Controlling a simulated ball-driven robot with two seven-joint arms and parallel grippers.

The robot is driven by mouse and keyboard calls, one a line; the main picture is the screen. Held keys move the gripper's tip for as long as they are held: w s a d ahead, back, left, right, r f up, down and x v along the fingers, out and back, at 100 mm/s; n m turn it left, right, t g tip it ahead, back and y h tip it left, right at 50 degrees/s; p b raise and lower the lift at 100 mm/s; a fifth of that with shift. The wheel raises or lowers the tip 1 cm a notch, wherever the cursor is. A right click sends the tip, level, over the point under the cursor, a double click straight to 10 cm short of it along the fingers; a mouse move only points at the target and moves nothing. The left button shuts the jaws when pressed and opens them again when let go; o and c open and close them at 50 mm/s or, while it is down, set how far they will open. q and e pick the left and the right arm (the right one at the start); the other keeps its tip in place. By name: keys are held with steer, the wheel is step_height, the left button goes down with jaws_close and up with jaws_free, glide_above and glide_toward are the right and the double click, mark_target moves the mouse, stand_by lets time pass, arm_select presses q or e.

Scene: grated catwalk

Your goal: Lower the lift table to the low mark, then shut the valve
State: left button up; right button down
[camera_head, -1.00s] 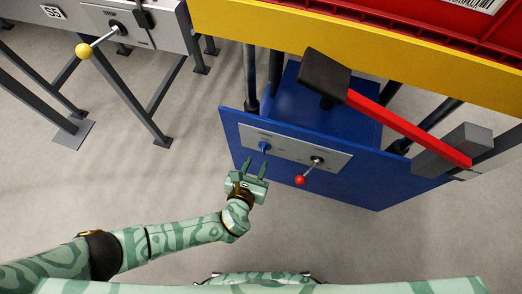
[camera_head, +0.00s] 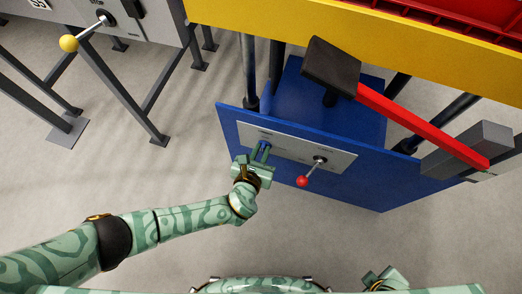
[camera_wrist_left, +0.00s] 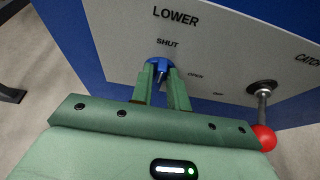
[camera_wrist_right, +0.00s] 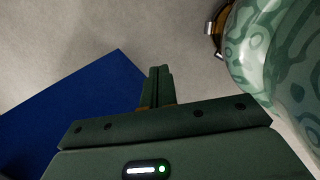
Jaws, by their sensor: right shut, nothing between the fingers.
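The lift table (camera_head: 470,78) has a yellow-edged top at the upper right, on dark posts above a blue base (camera_head: 345,188). The base's grey panel (camera_head: 338,162) reads LOWER, SHUT and OPEN in the left wrist view. The small blue valve knob (camera_wrist_left: 160,66) is under SHUT; my fingers partly hide it and its setting is unclear. My left gripper (camera_head: 261,150) has its fingertips on either side of the knob; whether they press on it is unclear. My right gripper (camera_wrist_right: 160,72) is shut and empty, over floor beside blue plate. No low mark is readable.
A red-ball lever (camera_head: 302,181) is right of the valve; its label begins CATCH. A red bar (camera_head: 425,125) runs from a black block (camera_head: 331,66) to a grey block (camera_head: 484,143). A grey stand with a yellow-ball lever (camera_head: 69,43) is left. Floor between is clear.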

arm_select(q)
jaws_close()
